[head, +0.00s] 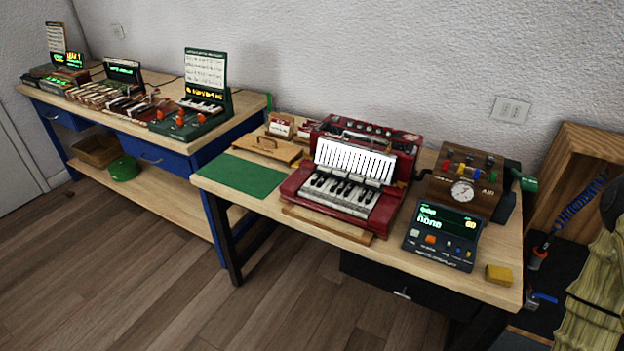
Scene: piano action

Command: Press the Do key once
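A red keyboard instrument (352,172) stands on the nearer wooden table, on a wooden board. Its white and black keys (342,192) face the front, below a white slotted panel (355,160). I cannot read any key labels at this size, so I cannot tell which key is Do. To its right, a dark console (441,235) has a lit green display that seems to read "none", with a yellow figure beside it. My gripper is not in this view. Nothing is seen touching the keys.
A wooden box with a gauge (463,191) stands behind the console. A yellow block (499,275) lies at the right front. A green mat (241,175) lies left of the instrument. A blue-framed bench (150,125) holds other devices. Wooden floor (180,270) in front is clear.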

